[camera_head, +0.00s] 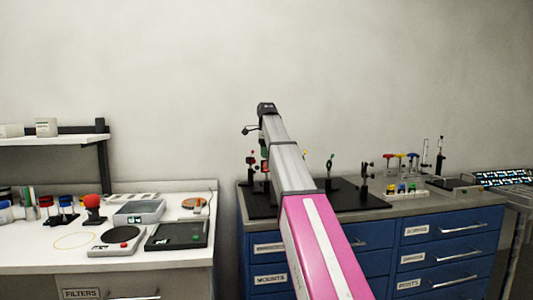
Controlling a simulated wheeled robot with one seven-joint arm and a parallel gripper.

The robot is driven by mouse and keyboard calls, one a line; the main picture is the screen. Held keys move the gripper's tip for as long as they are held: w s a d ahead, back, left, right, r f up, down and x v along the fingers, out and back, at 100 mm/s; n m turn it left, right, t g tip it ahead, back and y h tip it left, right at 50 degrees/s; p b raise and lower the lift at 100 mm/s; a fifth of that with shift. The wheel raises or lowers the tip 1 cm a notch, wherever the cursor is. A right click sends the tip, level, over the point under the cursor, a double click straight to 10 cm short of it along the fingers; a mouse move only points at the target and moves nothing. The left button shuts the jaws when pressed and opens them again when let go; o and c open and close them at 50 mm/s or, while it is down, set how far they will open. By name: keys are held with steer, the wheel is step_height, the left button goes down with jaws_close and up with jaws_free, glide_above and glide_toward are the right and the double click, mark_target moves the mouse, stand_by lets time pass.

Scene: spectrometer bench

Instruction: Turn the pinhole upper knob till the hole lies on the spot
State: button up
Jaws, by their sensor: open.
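Several small optic mounts on posts stand on a black breadboard (343,196) on the right-hand bench. A black mount with small side knobs (367,172) stands at its right end, and a mount with a green ring (330,164) stands left of it. A red-topped post (252,160) stands at the left end. I cannot tell which mount is the pinhole, and its upper knob, hole and spot are too small to make out. My pink and grey arm reaches over the breadboard and covers its middle.
Right of the breadboard are a rack with coloured handles (401,158) and a tray of coloured pieces (405,190). A blue drawer cabinet (440,232) is below. The white left bench (35,252) holds a scale (118,238), a dark tray (178,233) and a shelf (60,139).

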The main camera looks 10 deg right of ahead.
jaws_close()
steer(key=shift+n, duration=0.5)
steer(key=n, duration=1.6)
stand_by(0.4)
stand_by(0.4)
